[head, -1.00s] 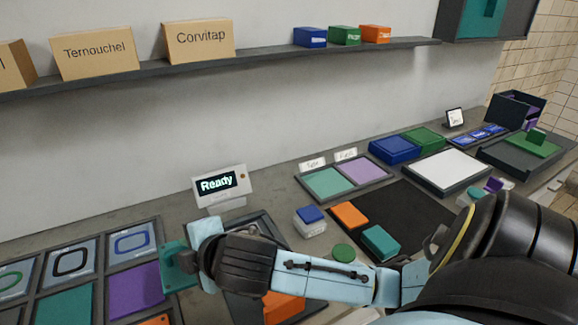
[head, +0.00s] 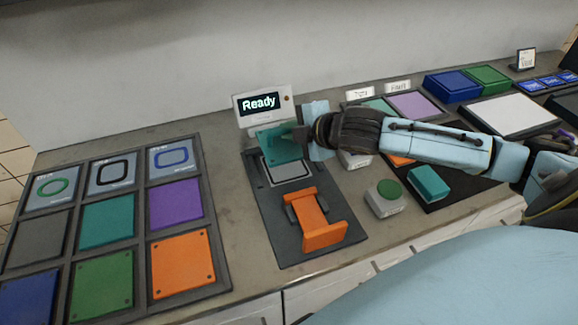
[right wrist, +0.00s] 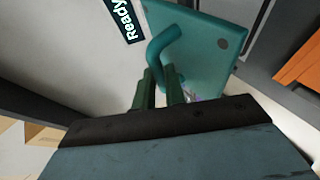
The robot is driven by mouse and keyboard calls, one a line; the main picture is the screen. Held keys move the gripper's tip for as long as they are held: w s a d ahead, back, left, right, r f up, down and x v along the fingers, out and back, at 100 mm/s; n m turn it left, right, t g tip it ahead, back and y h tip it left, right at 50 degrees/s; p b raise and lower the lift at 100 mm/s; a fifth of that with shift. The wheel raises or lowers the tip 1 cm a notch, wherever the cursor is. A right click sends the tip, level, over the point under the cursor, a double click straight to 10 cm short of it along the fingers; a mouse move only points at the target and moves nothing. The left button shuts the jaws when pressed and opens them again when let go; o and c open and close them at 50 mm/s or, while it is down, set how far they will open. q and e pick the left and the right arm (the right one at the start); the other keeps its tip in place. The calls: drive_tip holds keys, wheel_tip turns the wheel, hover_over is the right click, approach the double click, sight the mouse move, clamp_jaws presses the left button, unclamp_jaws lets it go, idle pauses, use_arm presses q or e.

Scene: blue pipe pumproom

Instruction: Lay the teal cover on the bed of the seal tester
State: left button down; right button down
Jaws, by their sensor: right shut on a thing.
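The teal cover (head: 277,143) is a flat plate with a loop handle, seen large in the right wrist view (right wrist: 208,50). My right gripper (head: 300,137) is shut on its handle; the fingers (right wrist: 160,88) show at the handle in the right wrist view. The cover is tilted and hangs over the back of the seal tester (head: 262,225), in front of its "Ready" display (head: 259,103). The tester's pale grey bed (head: 292,171) shows just below the cover, partly hidden by it. An orange clamp-like part (head: 313,215) stands at the tester's front. My left gripper is not in view.
A compartment tray (head: 222,263) of coloured plates and ring cards lies left of the tester. Bare counter (head: 228,180) shows between tray and tester.

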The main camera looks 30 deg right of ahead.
sight(293, 147)
wheel_tip(293, 147, down, 5)
drive_tip(key=shift+r+b, duration=0.1)
drive_tip(key=shift+b, duration=0.3)
wheel_tip(293, 147, down, 4)
drive_tip(key=shift+r+b, duration=0.2)
drive_tip(key=shift+b, duration=0.2)
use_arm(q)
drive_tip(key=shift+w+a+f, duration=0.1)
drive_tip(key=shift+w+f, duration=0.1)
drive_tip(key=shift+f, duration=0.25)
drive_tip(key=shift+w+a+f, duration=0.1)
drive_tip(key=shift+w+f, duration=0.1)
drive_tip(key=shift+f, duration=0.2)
use_arm(e)
drive_tip(key=c, duration=1.9)
unclamp_jaws()
drive_tip(key=shift+f, duration=0.15)
drive_tip(key=o, duration=0.4)
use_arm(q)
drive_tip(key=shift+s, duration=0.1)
use_arm(e)
drive_tip(key=shift+o, duration=0.2)
